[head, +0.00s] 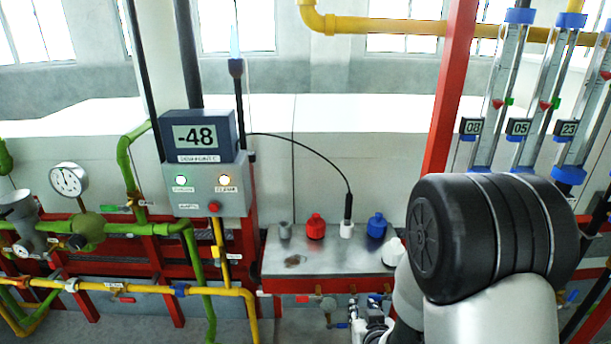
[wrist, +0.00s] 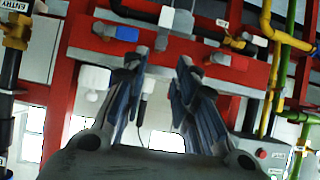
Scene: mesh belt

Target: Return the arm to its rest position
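My arm (head: 480,240) rises at the right of the head view, its large black joint in front of the rack. My gripper (wrist: 158,75) shows in the wrist view with its two dark fingers spread apart. I see nothing held between them. In the head view I cannot make the fingers out clearly; the arm's lower part runs off the bottom edge.
A metal shelf (head: 330,262) bears a red bottle (head: 316,227), a blue bottle (head: 377,226) and a cabled probe (head: 347,222). A display box (head: 198,137) reads -48. Green pipes (head: 128,165), a yellow pipe (head: 235,291) and a red post (head: 447,90) stand around.

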